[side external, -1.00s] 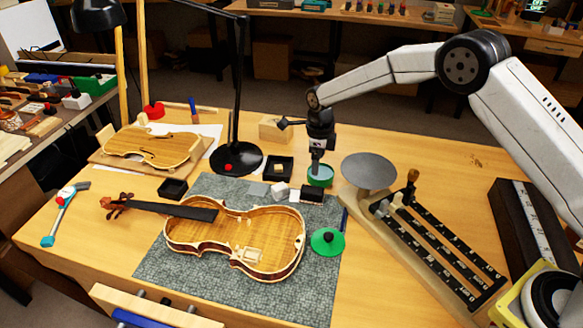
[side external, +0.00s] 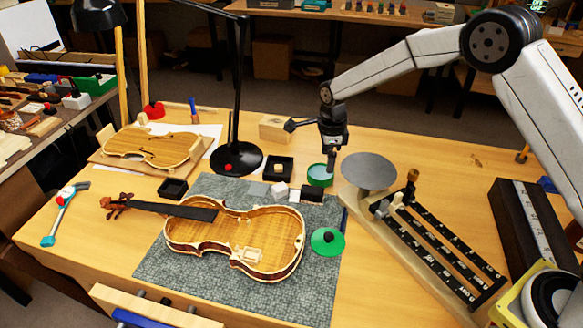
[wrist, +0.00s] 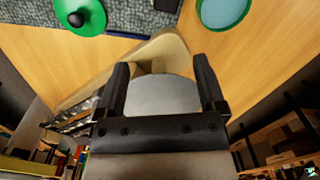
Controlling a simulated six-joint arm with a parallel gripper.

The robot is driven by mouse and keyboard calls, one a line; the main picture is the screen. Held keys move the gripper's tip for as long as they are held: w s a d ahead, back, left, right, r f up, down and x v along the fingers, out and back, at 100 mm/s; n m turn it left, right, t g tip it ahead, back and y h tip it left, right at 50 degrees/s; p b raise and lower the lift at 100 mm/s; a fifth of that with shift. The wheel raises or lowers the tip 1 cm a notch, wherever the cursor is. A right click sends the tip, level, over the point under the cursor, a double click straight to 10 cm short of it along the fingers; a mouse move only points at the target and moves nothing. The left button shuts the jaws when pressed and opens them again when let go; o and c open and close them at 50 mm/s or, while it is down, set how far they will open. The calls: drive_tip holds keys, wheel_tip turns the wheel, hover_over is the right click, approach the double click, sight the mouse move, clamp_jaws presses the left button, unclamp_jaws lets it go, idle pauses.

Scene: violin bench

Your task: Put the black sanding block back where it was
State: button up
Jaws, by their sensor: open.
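A dark piece at the top edge of the wrist view (wrist: 166,4) looks like the same block, cut off by the frame. My gripper (side external: 331,170) is open and empty, pointing down above the bench between the green dish (side external: 318,180) and the round scale pan (side external: 369,171). In the wrist view its two fingers (wrist: 162,82) are spread, with the grey pan (wrist: 162,98) showing between them.
The violin body (side external: 235,238) lies open on the mat. A green lid with a black knob (side external: 328,243) is at the mat's right edge. The balance beams (side external: 440,245) fill the right.

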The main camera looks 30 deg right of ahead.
drive_tip(key=s+d+r+n+t, duration=0.1)
drive_tip(key=s+d+r+n, duration=0.1)
drive_tip(key=s+n, duration=0.9)
drive_tip(key=s+d+r+n+t, duration=0.1)
drive_tip(key=s+d+r+n, duration=0.2)
drive_tip(key=s+n, duration=0.9)
drive_tip(key=s+r, duration=0.1)
drive_tip(key=s, duration=0.2)
